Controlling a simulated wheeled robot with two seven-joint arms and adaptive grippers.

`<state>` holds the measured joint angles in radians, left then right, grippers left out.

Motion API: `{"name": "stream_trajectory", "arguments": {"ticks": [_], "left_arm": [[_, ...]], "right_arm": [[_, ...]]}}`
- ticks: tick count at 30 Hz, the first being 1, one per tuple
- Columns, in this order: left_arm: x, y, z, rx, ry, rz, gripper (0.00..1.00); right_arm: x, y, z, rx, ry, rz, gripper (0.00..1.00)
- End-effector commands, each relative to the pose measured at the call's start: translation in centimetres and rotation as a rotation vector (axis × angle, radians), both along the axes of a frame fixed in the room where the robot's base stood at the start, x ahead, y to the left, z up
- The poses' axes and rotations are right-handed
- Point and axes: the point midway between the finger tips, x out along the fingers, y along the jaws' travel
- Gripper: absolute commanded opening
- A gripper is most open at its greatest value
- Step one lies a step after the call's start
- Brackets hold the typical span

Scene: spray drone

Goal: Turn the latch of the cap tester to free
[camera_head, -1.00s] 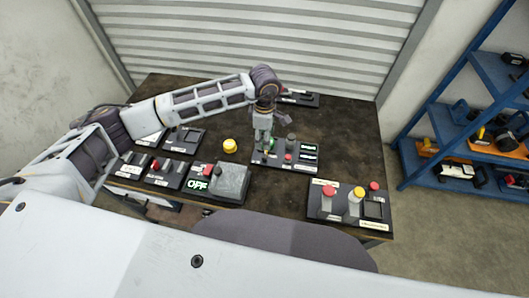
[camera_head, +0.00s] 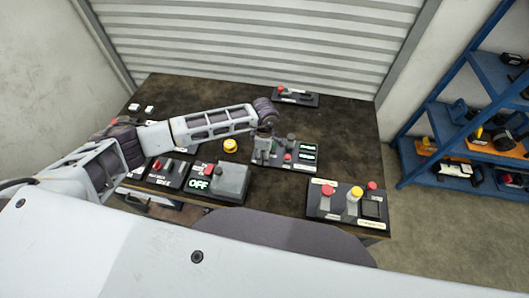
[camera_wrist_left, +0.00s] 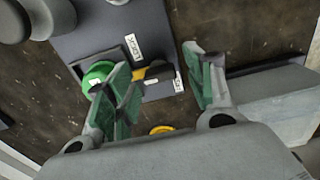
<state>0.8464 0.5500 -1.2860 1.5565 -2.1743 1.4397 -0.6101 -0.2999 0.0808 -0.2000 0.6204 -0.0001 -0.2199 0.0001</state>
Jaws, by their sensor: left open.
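The cap tester appears to be the dark panel (camera_head: 299,163) at the middle of the table, with a grey knob, a red button and two lit green displays. My left gripper (camera_head: 262,157) is over its left end, pointing down. In the left wrist view the gripper (camera_wrist_left: 160,80) is open, with green-padded fingers. A small black and yellow piece, probably the latch (camera_wrist_left: 154,71), shows between the fingers, beside the left one. A green round part (camera_wrist_left: 97,74) lies partly behind the left finger. White labels (camera_wrist_left: 131,45) sit by the latch; I cannot read them surely. My right gripper is not in view.
A panel with red and yellow knobs (camera_head: 346,204) is at front right. Another panel (camera_head: 296,97) lies at the back. The table's back right is clear.

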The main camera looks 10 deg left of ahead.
Motion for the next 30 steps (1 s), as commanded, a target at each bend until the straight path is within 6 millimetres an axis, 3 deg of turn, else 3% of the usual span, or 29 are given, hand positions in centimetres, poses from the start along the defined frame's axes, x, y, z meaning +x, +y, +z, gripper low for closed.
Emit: {"name": "stream_trajectory", "arguments": {"ticks": [8, 19, 30], "left_arm": [[0.00, 0.02, -0.08, 0.001, 0.000, 0.000, 0.54], [0.01, 0.03, -0.05, 0.001, 0.000, 0.000, 0.08], [0.04, 0.03, -0.08, 0.001, -0.001, 0.036, 0.08]], "right_arm": [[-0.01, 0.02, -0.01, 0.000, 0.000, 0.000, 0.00], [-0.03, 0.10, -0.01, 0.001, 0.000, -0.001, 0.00], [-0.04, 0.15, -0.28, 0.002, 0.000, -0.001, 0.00]]}}
